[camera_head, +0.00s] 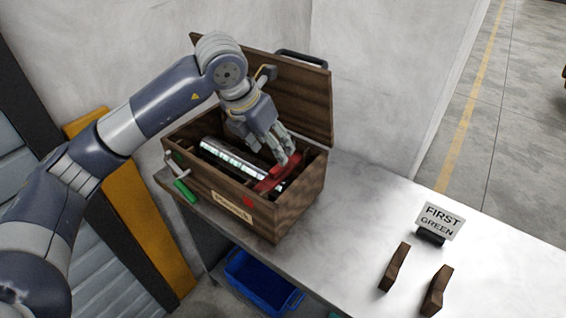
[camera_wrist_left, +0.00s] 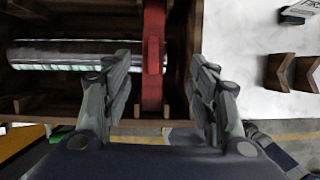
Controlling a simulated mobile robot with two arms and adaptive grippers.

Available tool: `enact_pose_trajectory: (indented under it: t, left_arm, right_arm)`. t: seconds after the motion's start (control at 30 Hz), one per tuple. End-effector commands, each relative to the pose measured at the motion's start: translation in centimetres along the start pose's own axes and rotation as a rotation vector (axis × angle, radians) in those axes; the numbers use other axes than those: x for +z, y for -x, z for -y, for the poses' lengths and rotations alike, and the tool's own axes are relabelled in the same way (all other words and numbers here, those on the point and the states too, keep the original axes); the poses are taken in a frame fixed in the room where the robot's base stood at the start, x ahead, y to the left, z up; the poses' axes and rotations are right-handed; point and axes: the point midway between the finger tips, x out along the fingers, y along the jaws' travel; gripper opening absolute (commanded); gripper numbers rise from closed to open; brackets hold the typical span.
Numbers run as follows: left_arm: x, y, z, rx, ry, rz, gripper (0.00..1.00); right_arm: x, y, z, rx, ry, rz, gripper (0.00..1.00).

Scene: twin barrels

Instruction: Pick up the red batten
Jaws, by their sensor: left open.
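The red batten (camera_head: 276,176) lies across the right part of an open wooden box (camera_head: 289,209). In the left wrist view the red batten (camera_wrist_left: 153,58) runs lengthwise between my left gripper's fingers. My left gripper (camera_head: 284,157) is open and reaches down into the box from above. In the left wrist view its fingers (camera_wrist_left: 160,95) stand apart on either side of the batten, with a gap on both sides. A shiny metal cylinder (camera_head: 232,158) lies in the box, and part of it is hidden by the gripper and batten. My right gripper is not in view.
The box's lid (camera_head: 295,98) stands raised behind it. A green-handled crank (camera_head: 184,188) sticks out at the box's left side. On the table (camera_head: 355,190) to the right stand a sign reading "FIRST GREEN" (camera_head: 439,219) and two wooden blocks (camera_head: 437,290). A blue bin (camera_head: 262,283) sits below.

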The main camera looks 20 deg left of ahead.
Motion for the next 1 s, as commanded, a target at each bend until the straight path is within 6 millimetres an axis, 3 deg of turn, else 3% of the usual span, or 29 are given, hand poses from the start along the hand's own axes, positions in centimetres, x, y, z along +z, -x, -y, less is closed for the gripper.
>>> enact_pose_trajectory:
  t: [0.13, 0.4, 0.57, 0.77, 1.0]
  left_arm:
    - [-0.2, -0.3, -1.4, 0.053, 0.012, -0.016, 0.53]
    - [-0.2, -4.3, -1.5, 0.050, 0.012, -0.016, 0.53]
    - [-0.3, -5.4, -1.4, 0.049, 0.011, -0.016, 0.53]
    - [-0.5, -8.0, -0.9, 0.047, 0.010, -0.018, 0.53]
    - [-0.6, -10.3, -1.1, 0.048, 0.009, -0.013, 0.53]
  right_arm:
    - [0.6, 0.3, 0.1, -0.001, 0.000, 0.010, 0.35]
    - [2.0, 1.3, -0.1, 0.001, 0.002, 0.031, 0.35]
    - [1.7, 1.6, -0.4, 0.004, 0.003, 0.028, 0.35]
    - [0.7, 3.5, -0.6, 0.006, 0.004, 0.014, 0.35]
    - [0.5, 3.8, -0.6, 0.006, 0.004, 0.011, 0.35]
